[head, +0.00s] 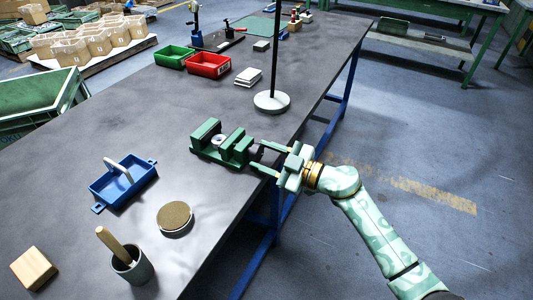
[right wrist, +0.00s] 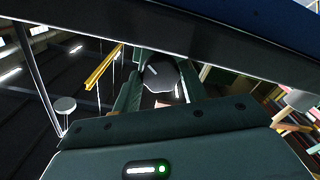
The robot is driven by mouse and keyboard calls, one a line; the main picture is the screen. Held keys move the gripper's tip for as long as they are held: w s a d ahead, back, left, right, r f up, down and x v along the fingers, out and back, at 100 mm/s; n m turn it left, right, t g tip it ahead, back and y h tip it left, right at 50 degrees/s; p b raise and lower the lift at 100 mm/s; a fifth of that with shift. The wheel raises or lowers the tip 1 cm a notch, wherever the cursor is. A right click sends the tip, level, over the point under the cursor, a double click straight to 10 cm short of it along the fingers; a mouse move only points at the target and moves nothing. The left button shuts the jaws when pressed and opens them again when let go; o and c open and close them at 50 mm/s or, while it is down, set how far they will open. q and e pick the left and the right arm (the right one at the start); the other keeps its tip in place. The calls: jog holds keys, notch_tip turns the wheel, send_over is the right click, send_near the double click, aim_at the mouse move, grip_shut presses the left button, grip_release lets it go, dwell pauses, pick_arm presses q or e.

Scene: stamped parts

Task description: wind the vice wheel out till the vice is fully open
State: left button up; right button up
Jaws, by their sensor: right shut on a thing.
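The green vice (head: 203,140) stands at the right edge of the grey workbench. Its two jaw blocks are apart, with a small pale round piece (head: 218,140) showing in the gap. My right gripper (head: 258,157) reaches in from the right, its fingers on either side of the vice's outer end, shut on the vice wheel. The wheel is mostly hidden by the fingers in the head view. In the right wrist view a grey rounded part (right wrist: 160,74), which looks like the wheel, shows beyond my gripper body. My left gripper is not in view.
A lamp base (head: 271,102) with an upright dark pole stands close behind the vice. A blue tray (head: 124,186), a round brown-topped disc (head: 175,218), a grey cup (head: 132,266) and a wooden block (head: 34,268) are nearer. Red (head: 208,65) and green (head: 174,57) bins sit farther back.

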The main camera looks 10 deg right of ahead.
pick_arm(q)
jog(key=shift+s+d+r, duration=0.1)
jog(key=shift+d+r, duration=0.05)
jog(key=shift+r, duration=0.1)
pick_arm(e)
jog(key=shift+n, duration=0.7)
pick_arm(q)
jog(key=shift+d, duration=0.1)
pick_arm(e)
jog(key=o, duration=1)
jog(key=shift+c, duration=0.2)
pick_arm(q)
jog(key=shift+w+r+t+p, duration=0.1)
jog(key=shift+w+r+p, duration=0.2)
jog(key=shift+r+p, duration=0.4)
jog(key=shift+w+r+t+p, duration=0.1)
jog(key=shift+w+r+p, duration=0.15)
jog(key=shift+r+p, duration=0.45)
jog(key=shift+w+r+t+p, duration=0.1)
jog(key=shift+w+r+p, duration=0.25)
jog(key=shift+p, duration=0.6)
pick_arm(e)
jog(key=v, duration=1.6)
jog(key=shift+d, duration=0.2)
jog(key=shift+o, duration=0.2)
jog(key=shift+s, duration=0.1)
